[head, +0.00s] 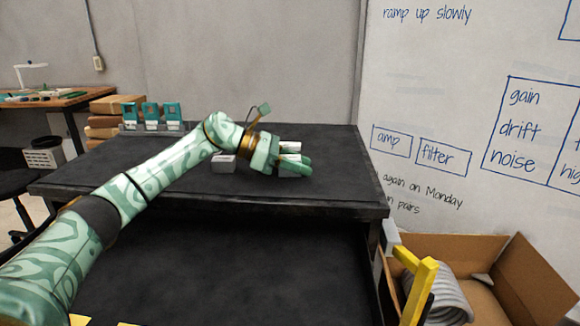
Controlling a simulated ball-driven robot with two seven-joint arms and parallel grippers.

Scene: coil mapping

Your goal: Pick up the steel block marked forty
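My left gripper (296,162) reaches over the black table top, with its green fingers at small grey blocks. One pale grey block (290,147) shows just behind the fingers. Another grey block (290,174) shows just below and in front of them, partly covered. A third grey block (223,164) sits to the left, beside my wrist and partly hidden by the arm. No marking is readable on any block, so I cannot tell which is forty. I cannot tell whether the fingers are closed on a block. My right gripper is not in view.
The black table (345,185) has free room to the right of the gripper. Teal holders (151,112) stand at its back left. An open cardboard box (535,275) with a grey coiled hose (437,298) is at lower right, behind a yellow bar (423,285). A whiteboard (450,60) stands right.

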